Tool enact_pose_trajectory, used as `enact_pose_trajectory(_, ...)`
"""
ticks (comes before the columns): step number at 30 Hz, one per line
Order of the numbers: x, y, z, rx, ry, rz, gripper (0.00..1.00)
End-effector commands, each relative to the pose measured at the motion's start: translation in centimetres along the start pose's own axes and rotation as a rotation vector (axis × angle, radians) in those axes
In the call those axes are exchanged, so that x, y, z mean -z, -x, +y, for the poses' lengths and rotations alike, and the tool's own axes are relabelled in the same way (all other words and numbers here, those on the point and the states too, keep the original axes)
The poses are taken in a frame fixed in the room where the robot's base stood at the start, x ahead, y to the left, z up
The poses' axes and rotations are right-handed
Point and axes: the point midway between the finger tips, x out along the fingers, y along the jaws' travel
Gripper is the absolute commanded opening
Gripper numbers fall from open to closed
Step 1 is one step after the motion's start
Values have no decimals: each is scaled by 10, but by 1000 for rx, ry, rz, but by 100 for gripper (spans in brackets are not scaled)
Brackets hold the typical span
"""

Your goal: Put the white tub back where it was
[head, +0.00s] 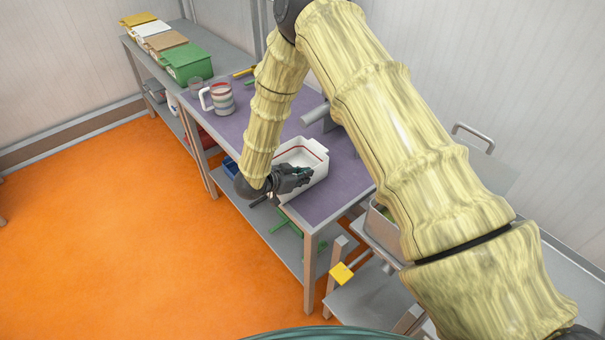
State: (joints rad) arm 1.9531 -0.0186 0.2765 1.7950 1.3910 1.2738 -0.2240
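A white open tub (314,154) stands on the purple-topped bench (335,190), near its front edge. A thin red line shows along its inner wall. My gripper (303,174) is at the tub's near side, over or against the near rim. The dark fingers overlap the rim and the tub's opening. I cannot tell whether they are closed on the wall or only beside it. My wrist and fingers hide part of the near wall. What lies inside the tub is not clear.
Yellow, white, tan and green boxes (187,64) stand in a row on the grey bench at the far left. Orange floor is clear at left.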

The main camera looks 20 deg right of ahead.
Motion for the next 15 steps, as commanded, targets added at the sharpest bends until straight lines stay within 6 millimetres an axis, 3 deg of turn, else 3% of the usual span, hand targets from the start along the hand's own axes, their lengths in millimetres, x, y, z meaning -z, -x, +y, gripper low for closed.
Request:
enact_pose_trajectory(11, -3, -2, 0, 0, -1, 0, 0)
enact_pose_trajectory(15, -3, -1, 0, 1, 0, 0, 24)
